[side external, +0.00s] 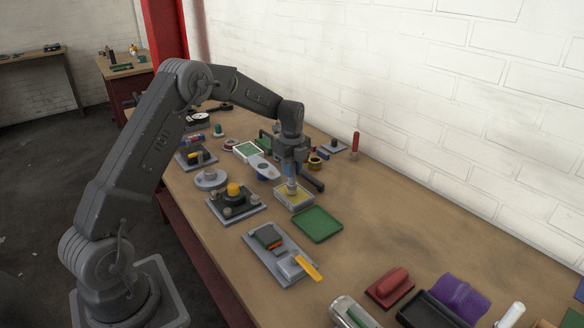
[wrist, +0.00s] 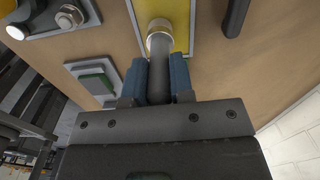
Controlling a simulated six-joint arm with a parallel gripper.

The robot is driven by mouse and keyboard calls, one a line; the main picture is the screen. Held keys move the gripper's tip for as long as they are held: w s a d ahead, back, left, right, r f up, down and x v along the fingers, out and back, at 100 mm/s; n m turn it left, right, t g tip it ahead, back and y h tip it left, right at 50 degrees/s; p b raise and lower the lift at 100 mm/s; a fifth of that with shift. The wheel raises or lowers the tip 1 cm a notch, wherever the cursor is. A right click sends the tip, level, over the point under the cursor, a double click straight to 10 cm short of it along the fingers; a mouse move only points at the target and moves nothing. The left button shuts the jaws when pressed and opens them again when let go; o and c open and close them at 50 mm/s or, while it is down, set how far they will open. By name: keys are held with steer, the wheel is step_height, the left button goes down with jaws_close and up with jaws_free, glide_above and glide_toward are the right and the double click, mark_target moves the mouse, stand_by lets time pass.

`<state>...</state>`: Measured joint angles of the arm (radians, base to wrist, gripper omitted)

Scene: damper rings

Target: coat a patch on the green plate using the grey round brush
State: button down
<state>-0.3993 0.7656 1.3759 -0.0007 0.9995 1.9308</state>
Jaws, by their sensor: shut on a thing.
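My gripper (side external: 291,170) points down over a shallow pale-rimmed tray (side external: 279,202) with yellow inside. In the wrist view its blue fingers (wrist: 162,80) are shut on the grey handle of the round brush (wrist: 160,54). The brush points away from the jaws, its metal collar over the yellow area of the tray (wrist: 181,12). In the side view the brush's lower end (side external: 292,188) is at the tray; I cannot tell whether the bristles touch the yellow. The green plate (side external: 318,224) lies flat just right of and nearer than the tray, its visible face plain green.
A dark fixture with an orange knob (side external: 234,190) stands left of the tray. A dark rod (side external: 313,181) lies close by my gripper. Bare tabletop (side external: 400,225) stretches right of the green plate.

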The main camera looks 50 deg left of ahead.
steer(key=shift+f, duration=0.35)
stand_by(0.9)
steer(key=shift+r, duration=0.15)
steer(key=shift+r, duration=3.45)
